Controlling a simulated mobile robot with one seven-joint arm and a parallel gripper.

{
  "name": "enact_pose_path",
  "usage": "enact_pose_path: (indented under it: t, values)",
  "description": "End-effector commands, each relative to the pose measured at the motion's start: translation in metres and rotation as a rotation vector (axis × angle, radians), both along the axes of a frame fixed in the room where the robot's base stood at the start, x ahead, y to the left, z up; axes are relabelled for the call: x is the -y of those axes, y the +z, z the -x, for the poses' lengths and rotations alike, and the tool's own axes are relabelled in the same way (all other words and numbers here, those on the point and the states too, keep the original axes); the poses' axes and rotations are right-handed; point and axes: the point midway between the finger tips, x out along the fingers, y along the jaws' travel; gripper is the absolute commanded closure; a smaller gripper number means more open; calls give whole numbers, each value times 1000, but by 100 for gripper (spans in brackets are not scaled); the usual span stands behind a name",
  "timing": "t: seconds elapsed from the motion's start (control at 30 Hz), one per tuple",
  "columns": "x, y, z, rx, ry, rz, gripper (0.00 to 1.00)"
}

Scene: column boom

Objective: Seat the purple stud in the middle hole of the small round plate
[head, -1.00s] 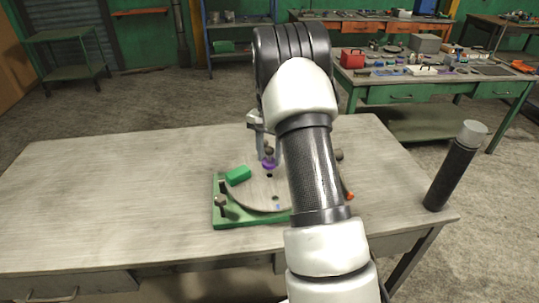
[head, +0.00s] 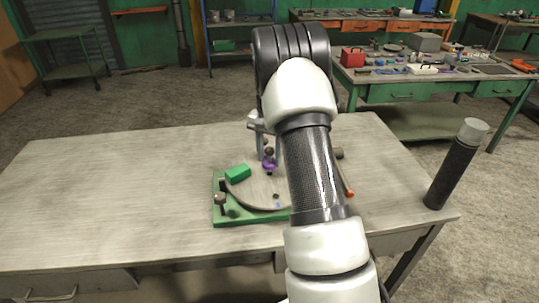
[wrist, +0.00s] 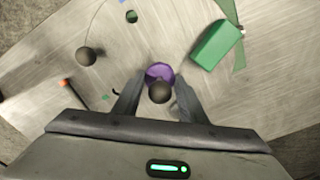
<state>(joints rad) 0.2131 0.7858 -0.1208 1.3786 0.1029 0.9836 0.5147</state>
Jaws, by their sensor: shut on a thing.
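The purple stud (head: 270,167), with a dark round knob on top, is upright between the fingers of my gripper (head: 269,158). In the wrist view the purple stud (wrist: 160,72) shows as a purple disc between the two grey fingertips of my gripper (wrist: 158,100). The round grey plate (head: 250,192) lies on a green base. The stud is over the middle of the plate, and the hole there is hidden beneath it. I cannot tell whether its lower end is in the hole. Another hole (head: 276,196) in the plate shows dark nearer the front edge.
A green block (head: 238,174) lies at the plate's left edge, also in the wrist view (wrist: 216,45). A dark ball knob (wrist: 86,56) and an orange-tipped part (head: 350,194) are beside the plate. The table's left is clear.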

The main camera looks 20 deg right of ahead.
Motion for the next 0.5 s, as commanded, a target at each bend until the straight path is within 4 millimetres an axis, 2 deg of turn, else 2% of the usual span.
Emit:
enact_pose_path:
  t: [0.5]
  values:
    - [0, -16, 0, 1, 0, 0, 85]
